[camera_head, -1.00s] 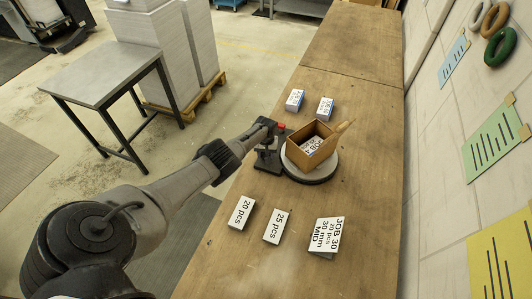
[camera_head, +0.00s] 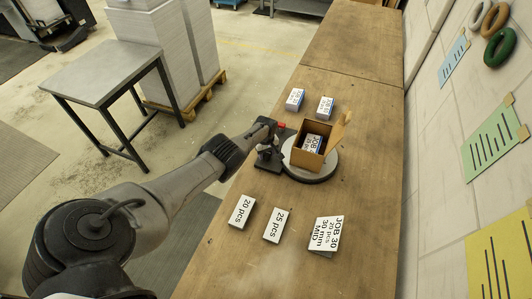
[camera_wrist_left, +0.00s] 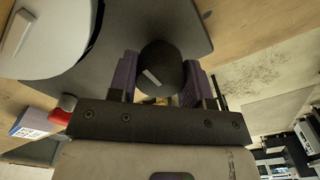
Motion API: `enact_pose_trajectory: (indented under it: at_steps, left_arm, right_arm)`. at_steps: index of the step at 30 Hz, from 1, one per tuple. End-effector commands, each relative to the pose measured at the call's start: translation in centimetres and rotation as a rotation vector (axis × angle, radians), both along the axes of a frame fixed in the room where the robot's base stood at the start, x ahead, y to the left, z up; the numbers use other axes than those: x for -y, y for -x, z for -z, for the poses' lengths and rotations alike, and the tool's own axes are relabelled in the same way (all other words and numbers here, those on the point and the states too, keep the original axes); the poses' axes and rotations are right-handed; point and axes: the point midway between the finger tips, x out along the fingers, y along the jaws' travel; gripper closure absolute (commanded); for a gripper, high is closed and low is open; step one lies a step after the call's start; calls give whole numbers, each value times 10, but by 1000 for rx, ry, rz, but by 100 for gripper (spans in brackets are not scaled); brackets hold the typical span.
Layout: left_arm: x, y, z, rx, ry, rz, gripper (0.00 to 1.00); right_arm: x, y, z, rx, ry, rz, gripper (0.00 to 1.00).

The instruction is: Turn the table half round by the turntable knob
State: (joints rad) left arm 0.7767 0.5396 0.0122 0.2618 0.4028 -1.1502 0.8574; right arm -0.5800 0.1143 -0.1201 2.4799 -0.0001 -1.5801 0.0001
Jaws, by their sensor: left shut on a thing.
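The turntable (camera_head: 332,170) is a pale round disc on a dark base on the wooden bench. An open brown box (camera_head: 313,160) stands on it, flap out to the right, with a labelled packet (camera_head: 313,143) inside. My left gripper (camera_head: 268,148) is at the left side of the turntable. In the left wrist view, the dark round turntable knob (camera_wrist_left: 160,65) sits between the purple fingers of my left gripper (camera_wrist_left: 162,85), which are shut on it. The pale disc (camera_wrist_left: 45,40) shows at upper left there. My right gripper is not in view.
Two small packets (camera_head: 294,99) (camera_head: 325,107) lie beyond the turntable. Cards marked 20 pcs (camera_head: 242,211) and 25 pcs (camera_head: 276,225) and a JOB 30 card (camera_head: 326,233) lie on the near bench. A red button (camera_head: 281,125) is close to my left gripper.

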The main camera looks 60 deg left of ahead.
Motion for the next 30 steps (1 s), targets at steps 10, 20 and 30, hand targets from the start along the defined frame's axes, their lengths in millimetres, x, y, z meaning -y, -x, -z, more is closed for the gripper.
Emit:
enact_pose_trajectory:
  at_steps: [10,20,30]
  left_arm:
    - [0,-1,-1,1,-1,-3,78]
    - [0,0,-1,1,0,-2,29]
    - [0,0,-8,1,0,-1,29]
  right_arm:
    - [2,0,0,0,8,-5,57]
    - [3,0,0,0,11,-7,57]
    - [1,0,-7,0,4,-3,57]
